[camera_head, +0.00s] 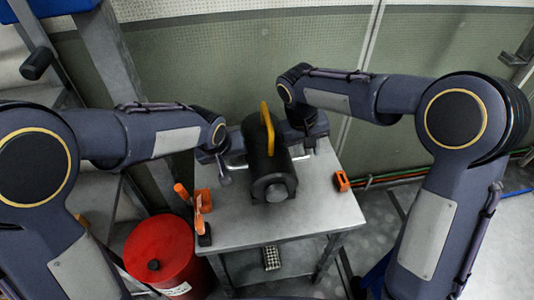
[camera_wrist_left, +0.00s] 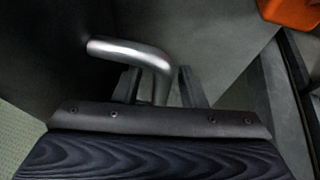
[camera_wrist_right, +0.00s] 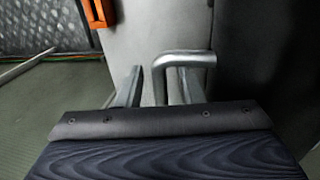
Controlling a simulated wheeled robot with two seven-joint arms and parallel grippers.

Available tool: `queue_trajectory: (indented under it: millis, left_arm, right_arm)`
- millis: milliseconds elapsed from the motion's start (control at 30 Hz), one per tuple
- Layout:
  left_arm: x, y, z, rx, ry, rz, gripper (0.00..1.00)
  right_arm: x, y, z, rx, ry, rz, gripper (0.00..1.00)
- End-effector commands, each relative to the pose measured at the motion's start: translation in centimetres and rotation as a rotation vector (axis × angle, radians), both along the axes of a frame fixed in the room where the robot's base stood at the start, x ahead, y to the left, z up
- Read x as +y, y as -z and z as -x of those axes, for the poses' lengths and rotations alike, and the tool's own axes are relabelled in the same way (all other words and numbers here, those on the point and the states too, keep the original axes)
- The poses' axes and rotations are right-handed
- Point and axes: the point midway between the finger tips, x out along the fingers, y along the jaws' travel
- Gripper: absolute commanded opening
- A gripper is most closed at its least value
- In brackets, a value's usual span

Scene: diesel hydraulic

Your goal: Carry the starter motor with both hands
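The starter motor (camera_head: 266,165) is a black cylinder with a yellow handle (camera_head: 267,126) on top and a grey round end facing me. It stands on the grey metal table (camera_head: 310,215). A bent silver handle sticks out from each side. My left gripper (camera_head: 226,168) is at the left handle (camera_wrist_left: 130,50), its fingers on either side of the bar with a gap showing. My right gripper (camera_head: 308,146) is at the right handle (camera_wrist_right: 185,59), its fingers likewise on either side of the bar, with a gap. Both look open.
Orange tools (camera_head: 200,205) lie at the table's left edge, and a small orange item (camera_head: 341,181) at its right edge. A red drum (camera_head: 160,255) stands on the floor at the table's left. A green wall (camera_head: 230,70) is behind. The front tabletop is clear.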

Motion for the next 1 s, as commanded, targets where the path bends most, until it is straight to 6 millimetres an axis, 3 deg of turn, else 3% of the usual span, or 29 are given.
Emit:
queue_trajectory:
  millis: [33, 233, 300, 1000]
  left_arm:
    - [0.0, -0.01, 0.0, 0.0, 0.0, 0.0, 0.31]
    - [0.0, -0.03, 0.01, 0.0, 0.0, 0.0, 0.05]
    - [0.0, -0.03, 0.01, 0.0, 0.0, 0.0, 0.0]
    - [0.01, -0.04, 0.02, 0.0, 0.0, 0.0, 0.0]
  right_arm:
    - [0.0, -0.01, 0.0, 0.0, 0.0, 0.0, 0.27]
    - [0.0, -0.03, 0.0, 0.0, 0.0, 0.0, 0.01]
    - [0.0, -0.03, 0.0, 0.0, 0.0, 0.0, 0.0]
    - [0.01, -0.07, -0.01, -0.001, 0.0, 0.0, 0.0]
